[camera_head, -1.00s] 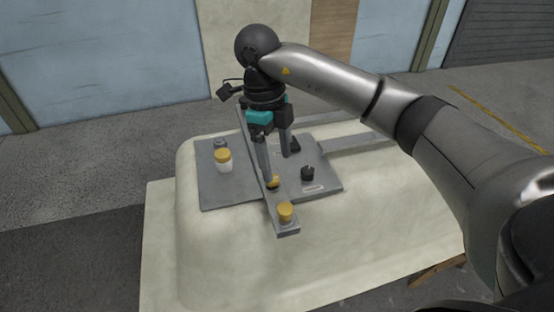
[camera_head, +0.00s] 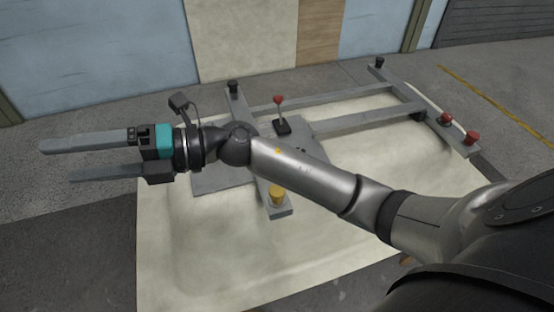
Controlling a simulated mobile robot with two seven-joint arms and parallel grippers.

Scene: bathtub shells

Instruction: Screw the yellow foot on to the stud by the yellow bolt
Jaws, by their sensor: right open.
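A yellow cylindrical piece (camera_head: 277,194), which looks like the yellow foot, stands upright at the near end of a grey bar (camera_head: 262,187) of the frame. I cannot tell how tightly it sits on its stud. The yellow bolt does not show; my right arm covers that part of the bar. My right gripper (camera_head: 54,160) is far to the left, pointing left, with two long fingers apart and nothing between them. It is well away from the yellow piece. My left gripper is not in view.
The frame lies on an upturned cream tub shell (camera_head: 260,270). Black feet stand at its far ends (camera_head: 233,87) and (camera_head: 379,63). Red pieces (camera_head: 472,138) and (camera_head: 446,118) are at the right. A red-topped upright piece (camera_head: 280,105) stands mid-board. My arm crosses above the shell.

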